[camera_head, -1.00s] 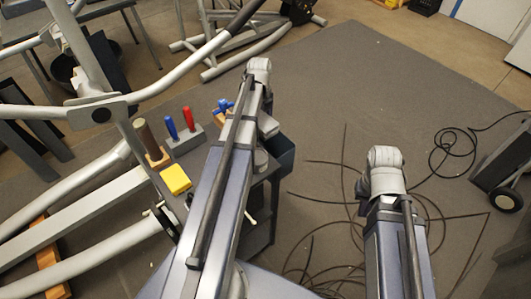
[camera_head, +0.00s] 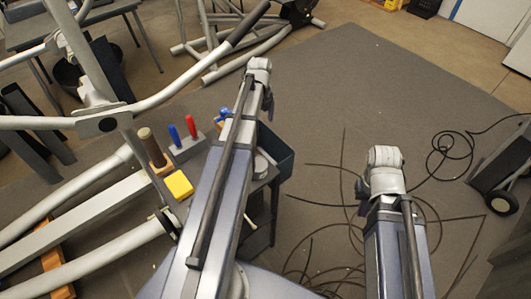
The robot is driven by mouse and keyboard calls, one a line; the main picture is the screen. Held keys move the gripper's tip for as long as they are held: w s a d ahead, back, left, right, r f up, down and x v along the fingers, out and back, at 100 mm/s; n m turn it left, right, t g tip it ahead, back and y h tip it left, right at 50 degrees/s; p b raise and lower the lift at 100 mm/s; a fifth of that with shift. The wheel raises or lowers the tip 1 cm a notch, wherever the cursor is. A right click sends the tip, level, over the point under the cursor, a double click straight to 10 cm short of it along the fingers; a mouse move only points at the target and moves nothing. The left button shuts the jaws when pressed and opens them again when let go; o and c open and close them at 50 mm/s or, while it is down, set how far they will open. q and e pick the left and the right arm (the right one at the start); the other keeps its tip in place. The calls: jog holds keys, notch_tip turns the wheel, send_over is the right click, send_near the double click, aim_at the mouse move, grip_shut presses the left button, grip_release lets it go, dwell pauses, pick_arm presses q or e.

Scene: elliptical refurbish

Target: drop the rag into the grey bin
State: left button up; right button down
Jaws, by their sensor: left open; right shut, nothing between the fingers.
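A dark blue-grey bin (camera_head: 284,168) hangs at the far right side of the tool cart, partly behind my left arm. It is the likely grey bin. I cannot make out a rag; a small pale thing (camera_head: 262,165) beside my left forearm is too hidden to name. My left gripper (camera_head: 268,106) hangs under its wrist near the far edge of the bin, mostly hidden, and is open. My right gripper (camera_head: 363,208) is below its wrist over the mat, mostly hidden, shut and empty, well right of the bin.
The cart holds a yellow block (camera_head: 179,184), a roller-like tool (camera_head: 152,148) and a holder with blue and red handles (camera_head: 187,148). The elliptical's pale frame (camera_head: 80,215) fills the left. Black cable (camera_head: 325,245) lies on the mat around my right arm.

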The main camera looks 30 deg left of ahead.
pick_arm(q)
notch_tip(320, 180, up, 4)
jog(key=p, duration=0.3)
jog(key=shift+f, duration=0.1)
jog(key=shift+d, duration=0.1)
jog(key=s+d+n, duration=0.5)
jog(key=d+n, duration=0.1)
jog(key=d, duration=0.4)
jog(key=s+d+n, duration=0.6)
jog(key=d, duration=0.4)
jog(key=s+d+n+y, duration=0.1)
jog(key=s+d+n, duration=0.4)
jog(key=d, duration=0.5)
jog(key=shift+s+d+n, duration=0.15)
jog(key=shift+s+n, duration=0.1)
jog(key=shift+n, duration=0.55)
jog(key=shift+c, duration=0.3)
